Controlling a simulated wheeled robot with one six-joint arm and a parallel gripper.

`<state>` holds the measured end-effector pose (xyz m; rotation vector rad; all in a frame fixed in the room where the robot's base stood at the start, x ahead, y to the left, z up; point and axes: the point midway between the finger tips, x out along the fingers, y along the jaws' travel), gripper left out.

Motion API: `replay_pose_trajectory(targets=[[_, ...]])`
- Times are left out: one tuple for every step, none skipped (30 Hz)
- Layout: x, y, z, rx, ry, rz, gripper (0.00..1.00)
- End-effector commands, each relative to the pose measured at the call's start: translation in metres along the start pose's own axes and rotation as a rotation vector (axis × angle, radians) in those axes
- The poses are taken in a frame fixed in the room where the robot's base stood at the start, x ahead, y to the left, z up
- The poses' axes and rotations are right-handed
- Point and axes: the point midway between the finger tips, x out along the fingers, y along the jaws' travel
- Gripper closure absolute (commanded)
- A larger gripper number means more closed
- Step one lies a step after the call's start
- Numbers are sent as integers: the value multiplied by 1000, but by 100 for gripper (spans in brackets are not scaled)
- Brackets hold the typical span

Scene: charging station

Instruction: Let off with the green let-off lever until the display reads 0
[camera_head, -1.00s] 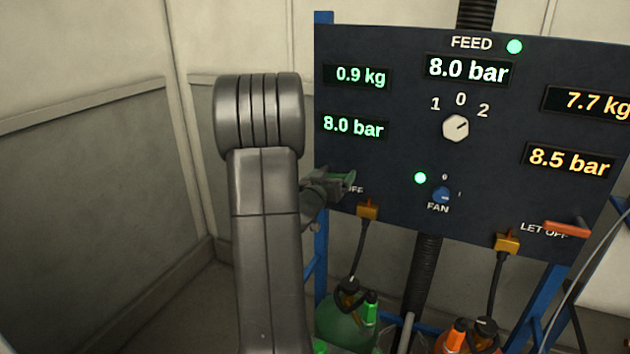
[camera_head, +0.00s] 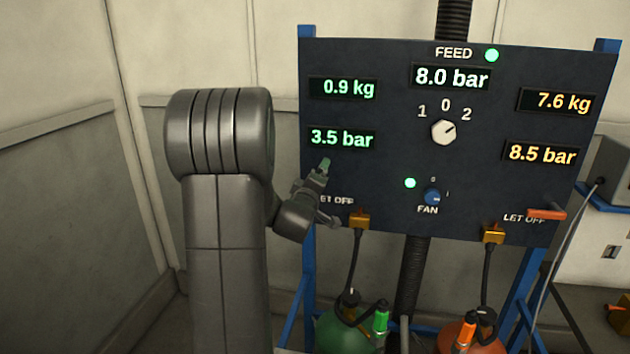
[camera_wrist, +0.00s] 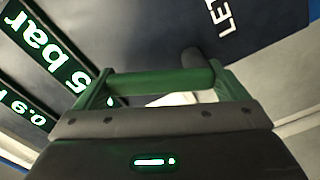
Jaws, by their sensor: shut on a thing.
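The green let-off lever (camera_head: 325,165) is at the left of the dark panel, just above the left "LET OFF" label. It points up at a steep tilt. My gripper (camera_head: 319,178) is shut on it. In the wrist view the green lever (camera_wrist: 160,82) lies across between the fingers of my gripper (camera_wrist: 163,90). The left pressure display (camera_head: 342,139) above the lever reads 3.5 bar in green. In the wrist view part of that display (camera_wrist: 50,50) shows at the left, sideways. My arm covers part of the left label.
The panel (camera_head: 390,190) also has a FEED display (camera_head: 451,78) at 8.0 bar, a selector knob (camera_head: 444,132) and a blue fan knob (camera_head: 432,197). An orange lever (camera_head: 546,214) is at the lower right. A green cylinder (camera_head: 340,335) and an orange cylinder (camera_head: 470,338) stand below.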

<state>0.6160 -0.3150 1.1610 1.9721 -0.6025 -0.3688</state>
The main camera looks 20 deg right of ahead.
Motion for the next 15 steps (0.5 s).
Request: replay_pose_trajectory(targets=[[0, 1, -4, -44, 2, -3, 48], [0, 1, -5, -71, 1, -4, 48], [0, 0, -6, -106, 1, -4, 48], [0, 0, -7, -133, 1, -4, 48], [0, 0, -8, -159, 1, -4, 48], [0, 0, -9, -192, 1, -4, 48], [0, 0, -10, -216, 1, -4, 48], [0, -1, -11, -238, 1, -3, 48], [0, -1, -12, -268, 1, -3, 48], [0, -1, -13, -288, 1, -3, 48], [0, -2, -14, -309, 2, -3, 48], [0, -2, -14, -333, 2, -3, 48], [0, -2, -15, -350, 2, -3, 48], [0, -3, -16, -367, 2, -3, 48], [0, -4, -16, -386, 2, -3, 48]])
